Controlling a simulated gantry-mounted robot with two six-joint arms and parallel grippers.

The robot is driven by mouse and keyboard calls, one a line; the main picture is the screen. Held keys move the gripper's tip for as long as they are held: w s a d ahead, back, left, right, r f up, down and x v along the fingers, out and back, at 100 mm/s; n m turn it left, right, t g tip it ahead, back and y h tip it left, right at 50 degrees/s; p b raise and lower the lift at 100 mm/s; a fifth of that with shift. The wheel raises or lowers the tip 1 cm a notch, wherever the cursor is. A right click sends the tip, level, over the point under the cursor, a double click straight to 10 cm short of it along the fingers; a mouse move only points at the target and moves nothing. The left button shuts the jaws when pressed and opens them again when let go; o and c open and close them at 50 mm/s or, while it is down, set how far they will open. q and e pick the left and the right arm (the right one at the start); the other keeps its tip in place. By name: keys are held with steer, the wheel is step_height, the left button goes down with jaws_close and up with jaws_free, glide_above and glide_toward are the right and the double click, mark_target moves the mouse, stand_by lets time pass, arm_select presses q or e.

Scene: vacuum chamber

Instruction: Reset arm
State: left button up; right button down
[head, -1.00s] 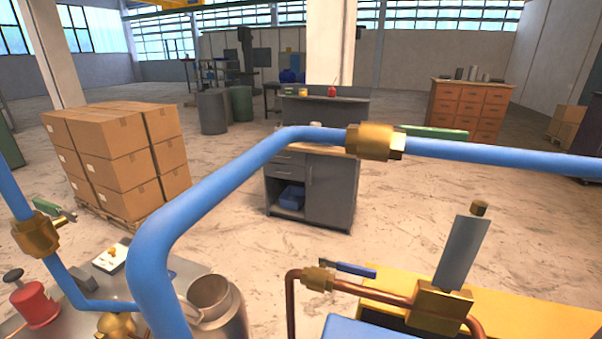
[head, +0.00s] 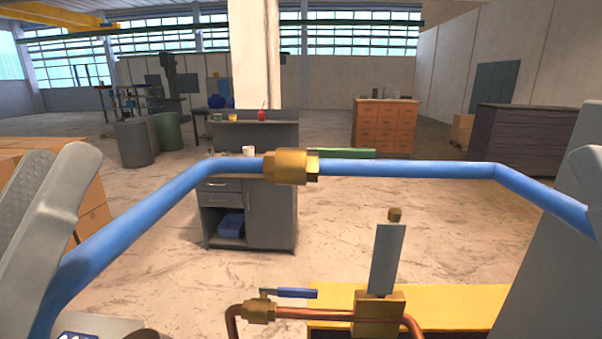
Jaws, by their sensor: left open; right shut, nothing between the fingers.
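My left gripper (head: 56,158) shows at the left edge of the head view as two grey fingers with a gap between them. It is open and empty. The near part of a blue pipe (head: 135,217) passes close beside it in the picture; I cannot tell whether they touch. My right gripper (head: 586,160) shows at the right edge as grey parts, partly cut off by the frame. It is shut with nothing held. The blue pipe's right end overlaps it in the picture.
The blue pipe spans the view, with a brass fitting (head: 291,167) and green lever (head: 345,153). Below are a copper pipe (head: 330,314), a blue-handled valve (head: 290,293) and a yellow block (head: 377,312). A grey cabinet (head: 270,215), drawers (head: 386,127) and boxes (head: 95,208) stand behind.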

arm_select(q)
step_height(320, 180, up, 30)
steer(key=a+t+y+p, duration=0.1)
steer(key=y+p, duration=0.3)
steer(key=p, duration=2.6)
steer(key=shift+a+r+m+y, duration=0.2)
steer(key=shift+a+m+y, duration=0.1)
steer(key=shift+a, duration=0.6)
